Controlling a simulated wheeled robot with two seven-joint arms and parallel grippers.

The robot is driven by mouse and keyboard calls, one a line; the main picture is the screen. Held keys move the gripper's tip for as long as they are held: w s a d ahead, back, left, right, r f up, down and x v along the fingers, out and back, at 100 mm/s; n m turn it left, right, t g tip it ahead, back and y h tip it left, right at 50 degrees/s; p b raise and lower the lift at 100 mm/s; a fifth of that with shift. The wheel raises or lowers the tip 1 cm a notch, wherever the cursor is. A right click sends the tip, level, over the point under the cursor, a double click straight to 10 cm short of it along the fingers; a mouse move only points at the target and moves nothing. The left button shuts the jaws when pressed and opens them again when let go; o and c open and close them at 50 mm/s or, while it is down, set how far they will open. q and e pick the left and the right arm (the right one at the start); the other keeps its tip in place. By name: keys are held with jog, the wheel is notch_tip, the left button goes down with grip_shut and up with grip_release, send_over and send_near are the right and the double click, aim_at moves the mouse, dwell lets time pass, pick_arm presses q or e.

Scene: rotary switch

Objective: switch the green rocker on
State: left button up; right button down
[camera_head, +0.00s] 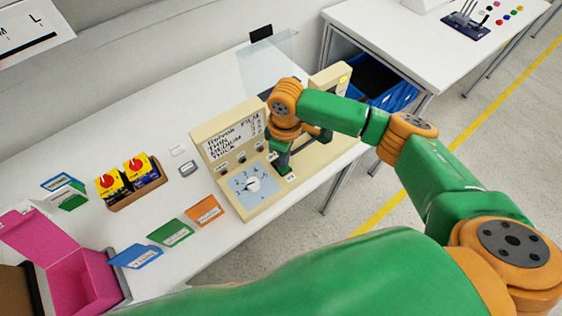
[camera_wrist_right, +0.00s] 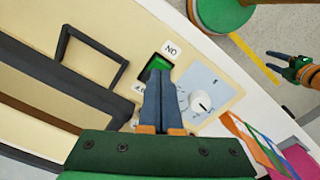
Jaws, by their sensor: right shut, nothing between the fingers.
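The green rocker (camera_wrist_right: 155,66) sits in a dark frame on the beige panel (camera_wrist_right: 205,38) in the right wrist view. An ON label (camera_wrist_right: 171,49) is at its upper end, and a partly covered label is at its lower end. My right gripper (camera_wrist_right: 159,74) is shut and empty, its fingertips over the lower part of the rocker. I cannot tell whether they touch it or which way it is tilted. In the head view my right gripper (camera_head: 282,163) is over the panel and hides the rocker. My left gripper (camera_wrist_right: 278,60) is open, far off at the right edge of the wrist view.
A dial (camera_head: 251,185) is beside the rocker on the panel. A dark handle (camera_wrist_right: 92,55) stands out from the panel. Coloured cards (camera_head: 205,211), a box of yellow packs (camera_head: 128,178) and a pink box (camera_head: 85,283) are on the white table to the left.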

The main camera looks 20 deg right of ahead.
jog(key=shift+f+b, duration=0.45)
jog(key=shift+f, duration=0.5)
dwell(0.3)
jog(key=shift+s, duration=0.1)
notch_tip(320, 180, up, 7)
jog(key=p, duration=0.8)
jog(key=shift+r+p, duration=0.15)
jog(key=shift+p, duration=0.25)
